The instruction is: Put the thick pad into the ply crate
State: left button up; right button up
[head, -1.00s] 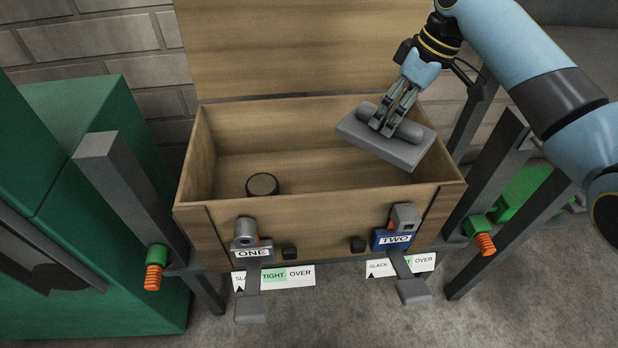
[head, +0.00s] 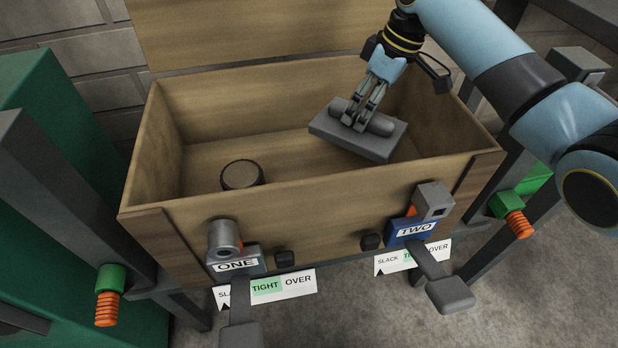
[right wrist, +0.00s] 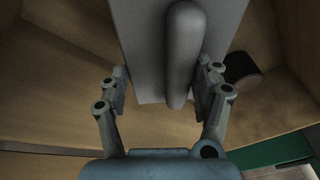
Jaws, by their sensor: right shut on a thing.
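The thick pad (head: 352,143) is a grey slab with a rounded grip bar along its top. My right gripper (head: 356,122) is shut on that bar and holds the pad tilted, over the right half of the open ply crate (head: 265,195). In the right wrist view the pad (right wrist: 220,20) hangs between the fingers (right wrist: 165,90), with the crate's wooden inside behind it. The pad's underside is hidden. My left gripper does not show.
A dark round object (head: 241,175) lies inside the crate at the left. The crate's raised lid (head: 250,30) stands behind. Latches marked ONE (head: 236,264) and TWO (head: 415,230) sit on the front. A green machine (head: 50,130) stands at left.

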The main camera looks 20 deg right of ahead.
notch_tip(320, 180, down, 6)
jog(key=shift+f+b, duration=0.1)
jog(key=shift+b, duration=0.85)
notch_tip(320, 180, down, 4)
jog(key=shift+f+b, duration=0.1)
jog(key=shift+b, duration=0.75)
jog(key=o, duration=0.7)
jog(key=shift+c, duration=0.2)
jog(key=o, duration=0.4)
jog(key=shift+r, duration=0.3)
jog(key=p+v, duration=0.4)
jog(key=v, duration=0.7)
jog(key=shift+s+r+p, duration=0.1)
jog(key=shift+r+p, duration=0.15)
jog(key=shift+p, duration=0.1)
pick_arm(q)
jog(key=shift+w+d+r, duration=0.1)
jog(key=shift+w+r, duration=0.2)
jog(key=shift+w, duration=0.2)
pick_arm(e)
jog(key=shift+r, duration=0.1)
